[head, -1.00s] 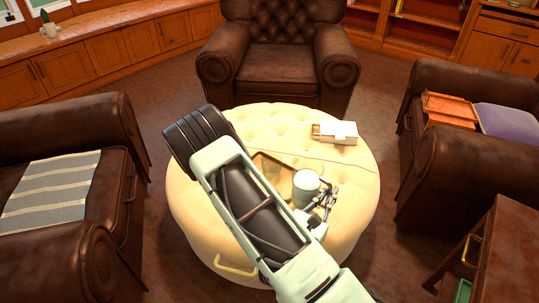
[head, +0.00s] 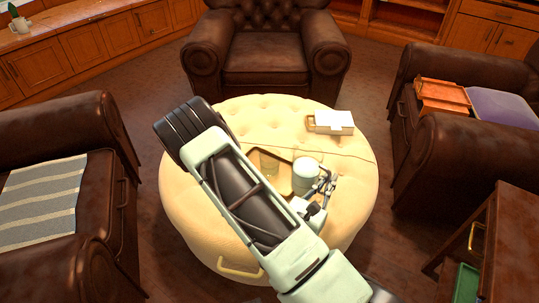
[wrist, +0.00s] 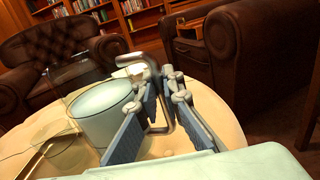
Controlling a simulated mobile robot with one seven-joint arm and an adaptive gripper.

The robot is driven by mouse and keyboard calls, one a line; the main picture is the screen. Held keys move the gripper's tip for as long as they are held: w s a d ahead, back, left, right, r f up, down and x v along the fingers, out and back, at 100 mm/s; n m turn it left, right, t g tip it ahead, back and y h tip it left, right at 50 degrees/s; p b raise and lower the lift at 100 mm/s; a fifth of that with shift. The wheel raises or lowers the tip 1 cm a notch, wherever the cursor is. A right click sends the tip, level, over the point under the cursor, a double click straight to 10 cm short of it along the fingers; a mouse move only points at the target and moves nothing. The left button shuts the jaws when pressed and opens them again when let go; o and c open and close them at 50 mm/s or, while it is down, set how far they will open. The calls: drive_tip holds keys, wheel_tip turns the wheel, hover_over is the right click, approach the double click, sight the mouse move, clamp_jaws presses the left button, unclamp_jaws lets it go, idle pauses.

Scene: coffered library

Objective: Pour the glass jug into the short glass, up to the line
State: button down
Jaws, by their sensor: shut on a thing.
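The jug (head: 306,176) shows as a pale, milky cylinder over the front right of the round cream ottoman; it looks about upright. In the wrist view the jug (wrist: 104,110) stands left of the fingers, with its grey bent handle (wrist: 129,60) between them. My gripper (head: 323,190) is shut on this handle; its fingers also show in the wrist view (wrist: 163,95). The short glass (head: 268,163), clear and faint, stands on a brown tray (head: 284,154) left of the jug. Its line and any contents cannot be made out. My forearm hides part of the tray.
The ottoman (head: 340,225) also bears a small white-and-wood box (head: 331,122) at the back right, and a thin cord crosses its top. Brown armchairs stand behind (head: 268,67), left and right. A wooden cabinet (head: 497,235) is at the front right.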

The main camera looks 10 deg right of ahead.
sight(317, 167)
drive_tip(key=shift+r, duration=0.1)
drive_tip(key=shift+w+a+r+n+p, duration=0.2)
drive_tip(key=shift+r+n+p, duration=0.2)
drive_tip(key=shift+r+p, duration=0.2)
drive_tip(key=shift+w+a+r+n+p, duration=0.1)
drive_tip(key=shift+w+r+n+p, duration=0.1)
drive_tip(key=shift+r+n+p, duration=0.3)
drive_tip(key=r+n+p, duration=0.1)
drive_tip(key=w+a+r+n+p, duration=0.1)
drive_tip(key=p, duration=0.1)
drive_tip(key=shift+w+g+y, duration=0.2)
drive_tip(key=shift+g+y, duration=0.1)
drive_tip(key=shift+w+a+f+n, duration=0.1)
drive_tip(key=shift+w+f+n, duration=0.1)
drive_tip(key=shift+f+n, duration=0.15)
drive_tip(key=shift+w+a+f+n, duration=0.1)
drive_tip(key=shift+w+a+n, duration=0.15)
drive_tip(key=shift+w+n, duration=0.1)
drive_tip(key=shift+w+a+r+n+g+p, duration=0.3)
drive_tip(key=shift+w+n+p, duration=0.15)
drive_tip(key=shift+p, duration=0.15)
drive_tip(key=shift+w+a+n, duration=0.15)
drive_tip(key=shift+w+n, duration=0.05)
drive_tip(key=shift+n, duration=0.05)
drive_tip(key=shift+w+a+r+n+g+p, duration=0.3)
drive_tip(key=shift+w+a+n+p, duration=0.2)
drive_tip(key=shift+w+n+p, duration=0.3)
